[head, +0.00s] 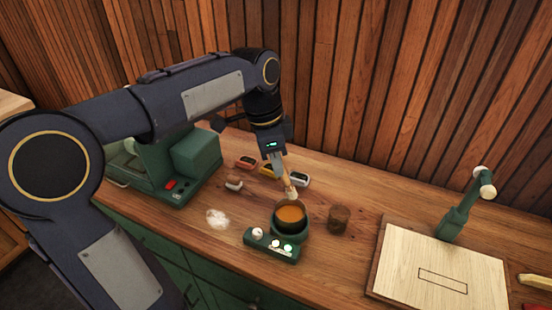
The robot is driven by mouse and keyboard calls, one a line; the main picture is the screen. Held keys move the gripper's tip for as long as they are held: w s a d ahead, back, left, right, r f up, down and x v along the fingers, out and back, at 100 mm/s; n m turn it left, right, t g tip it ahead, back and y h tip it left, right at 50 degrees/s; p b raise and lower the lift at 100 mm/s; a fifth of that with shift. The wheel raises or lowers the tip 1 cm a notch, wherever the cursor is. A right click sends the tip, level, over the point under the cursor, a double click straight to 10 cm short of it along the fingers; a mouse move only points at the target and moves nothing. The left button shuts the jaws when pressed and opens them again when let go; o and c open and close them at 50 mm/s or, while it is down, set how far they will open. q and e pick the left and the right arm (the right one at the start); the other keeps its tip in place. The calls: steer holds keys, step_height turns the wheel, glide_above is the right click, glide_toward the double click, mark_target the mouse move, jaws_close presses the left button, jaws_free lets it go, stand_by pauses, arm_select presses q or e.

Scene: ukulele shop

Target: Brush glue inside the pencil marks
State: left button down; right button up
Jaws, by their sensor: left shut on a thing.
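A glue pot (291,222) on a green base with knobs holds amber-brown glue. My left gripper (284,178) is above and behind the pot, shut on a brush (290,189) with a light wooden handle. The brush points down with its pale lower end at the pot's back rim; I cannot tell whether the tip touches the glue. At the right, a pale wooden board (414,262) lies on a darker base, with a thin rectangle of pencil marks (443,281) on it. My right gripper is not in view.
A brown cup (339,218) stands right of the pot. A white patch (217,218) lies to its left.

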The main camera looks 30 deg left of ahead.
arm_select(q)
step_height(320, 180, down, 8)
steer(key=b, duration=0.5)
steer(key=shift+b, duration=0.35)
steer(key=shift+r, duration=0.2)
step_height(320, 180, up, 8)
steer(key=p, duration=0.7)
steer(key=shift+f, duration=0.25)
stand_by(1.8)
step_height(320, 180, up, 4)
steer(key=p, duration=0.4)
stand_by(0.8)
